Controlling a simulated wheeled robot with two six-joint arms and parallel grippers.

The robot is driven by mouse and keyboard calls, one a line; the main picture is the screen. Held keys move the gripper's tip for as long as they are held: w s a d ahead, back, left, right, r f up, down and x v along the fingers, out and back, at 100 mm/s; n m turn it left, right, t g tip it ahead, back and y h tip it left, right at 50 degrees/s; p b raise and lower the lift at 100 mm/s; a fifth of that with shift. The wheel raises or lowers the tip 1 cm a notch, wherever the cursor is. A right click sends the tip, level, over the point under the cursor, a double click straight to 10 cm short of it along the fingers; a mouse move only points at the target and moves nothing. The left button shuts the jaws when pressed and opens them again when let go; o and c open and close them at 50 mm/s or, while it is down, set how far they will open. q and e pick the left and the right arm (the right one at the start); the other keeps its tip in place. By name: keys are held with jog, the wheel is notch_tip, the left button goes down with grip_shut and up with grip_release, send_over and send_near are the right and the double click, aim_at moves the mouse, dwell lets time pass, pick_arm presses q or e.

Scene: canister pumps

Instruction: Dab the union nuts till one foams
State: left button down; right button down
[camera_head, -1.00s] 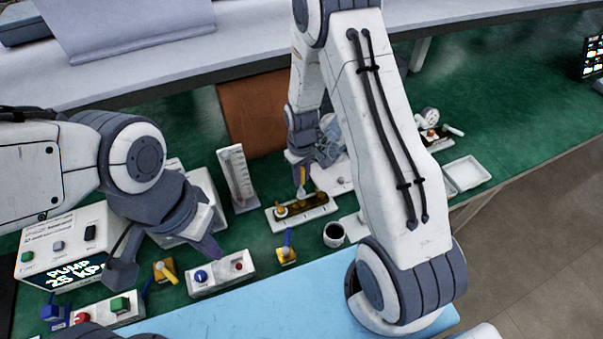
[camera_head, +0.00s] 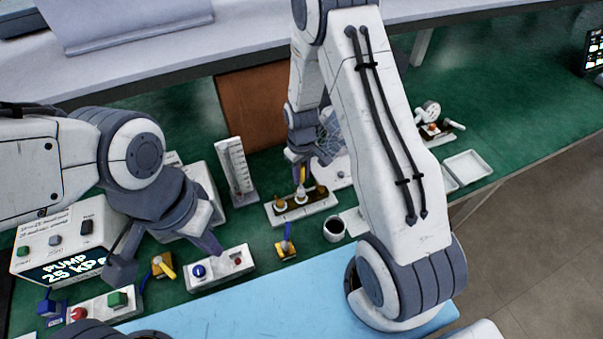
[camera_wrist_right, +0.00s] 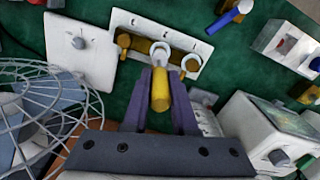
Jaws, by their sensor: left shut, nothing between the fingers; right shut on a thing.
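My right gripper (camera_wrist_right: 160,80) is shut on a yellow-handled dabber (camera_wrist_right: 160,95), held upright over the pale block (camera_head: 325,207). The brass union nuts sit on this block in a row, the left one (camera_wrist_right: 124,41) and the right one (camera_wrist_right: 192,63) showing clearly. The dabber's white tip (camera_head: 301,195) is at the middle nut, which is mostly hidden. I cannot tell whether any white there is foam. My left gripper (camera_head: 211,244) is shut and empty, above a white panel with a blue knob (camera_head: 199,271).
A mug of dark liquid (camera_head: 334,229) stands right of the block. A yellow valve with a blue lever (camera_head: 287,240) is in front. The pump box (camera_head: 65,245) is at left, a white tray (camera_head: 467,165) at right. A wire cage (camera_wrist_right: 45,105) is close to my right gripper.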

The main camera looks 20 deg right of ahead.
jog(key=shift+r+p, duration=2.25)
jog(key=shift+r, duration=0.8)
jog(key=shift+f, duration=0.15)
